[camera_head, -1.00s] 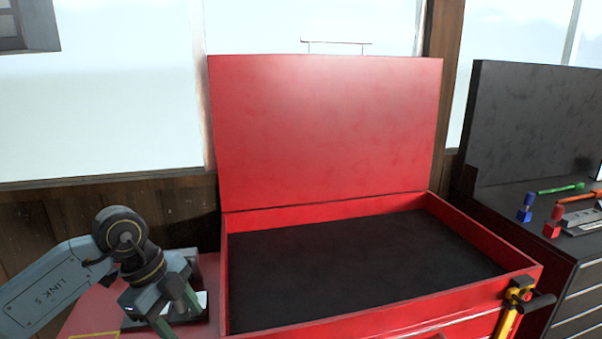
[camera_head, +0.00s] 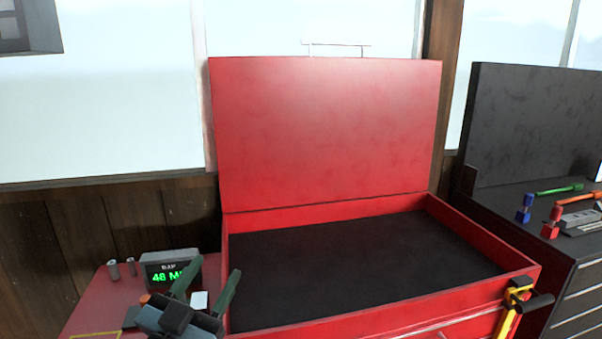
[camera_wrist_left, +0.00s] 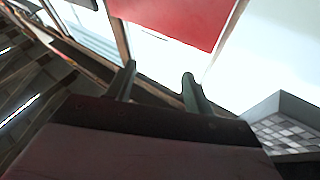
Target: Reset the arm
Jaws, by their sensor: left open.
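My left gripper (camera_head: 208,287) is at the lower left in the head view, in front of the red side shelf and left of the open red cart. Its two green fingers point up and stand apart, with nothing between them. In the left wrist view the fingers (camera_wrist_left: 158,86) are also spread and empty, with part of a red panel (camera_wrist_left: 180,18) and bright windows beyond. Most of the left arm is out of the head view. My right gripper does not show in either view.
The red cart (camera_head: 385,316) has its lid (camera_head: 325,130) raised and an empty black tray floor. A display box with green digits (camera_head: 170,270) and two small grey cylinders (camera_head: 122,267) stand on the red side shelf (camera_head: 95,305). A black cabinet (camera_head: 575,265) with tools is at the right.

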